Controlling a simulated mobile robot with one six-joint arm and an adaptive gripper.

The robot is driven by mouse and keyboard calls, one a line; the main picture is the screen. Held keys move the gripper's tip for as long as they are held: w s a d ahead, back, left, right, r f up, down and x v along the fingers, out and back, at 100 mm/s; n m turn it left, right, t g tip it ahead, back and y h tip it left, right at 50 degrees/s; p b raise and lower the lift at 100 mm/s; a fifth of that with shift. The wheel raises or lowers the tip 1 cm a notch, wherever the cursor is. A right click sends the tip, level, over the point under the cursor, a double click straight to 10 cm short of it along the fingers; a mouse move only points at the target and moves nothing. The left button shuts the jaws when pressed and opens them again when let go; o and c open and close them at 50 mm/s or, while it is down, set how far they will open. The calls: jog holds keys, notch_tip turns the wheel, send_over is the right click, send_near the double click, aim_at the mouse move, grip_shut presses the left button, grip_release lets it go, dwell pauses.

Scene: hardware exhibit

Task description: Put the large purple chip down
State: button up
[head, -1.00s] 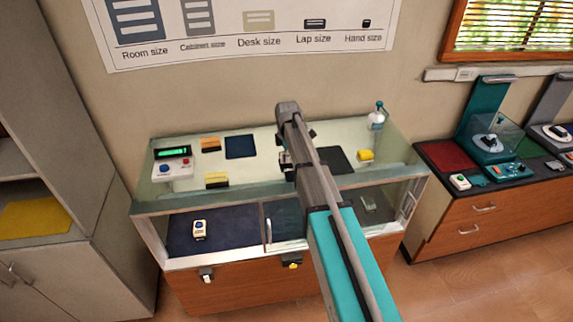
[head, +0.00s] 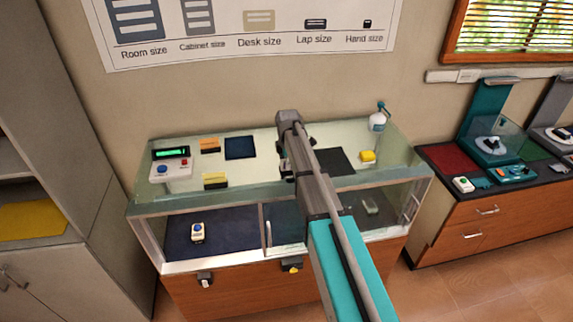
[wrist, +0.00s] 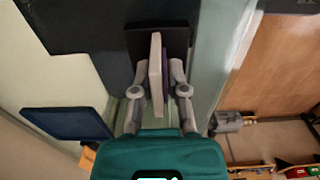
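My gripper (wrist: 157,98) is shut on the large purple chip (wrist: 163,60), a thin square plate held on edge between the two fingers in the wrist view. One broad side of it looks pale, and purple shows on the other side. Beyond it is a black square pad (wrist: 179,33). In the head view my gripper (head: 287,160) is over the middle of the glass display case, mostly hidden by my arm.
A darker counter (head: 470,186) stands at right.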

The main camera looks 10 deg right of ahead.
jog(key=o, duration=0.3)
jog(key=shift+o, duration=0.2)
jog(key=shift+r, duration=0.2)
notch_tip(320, 180, up, 12)
jog(key=p, duration=1.2)
dwell(0.7)
jog(key=s+m, duration=1.8)
jog(key=s, duration=1.1)
jog(key=shift+a, duration=0.15)
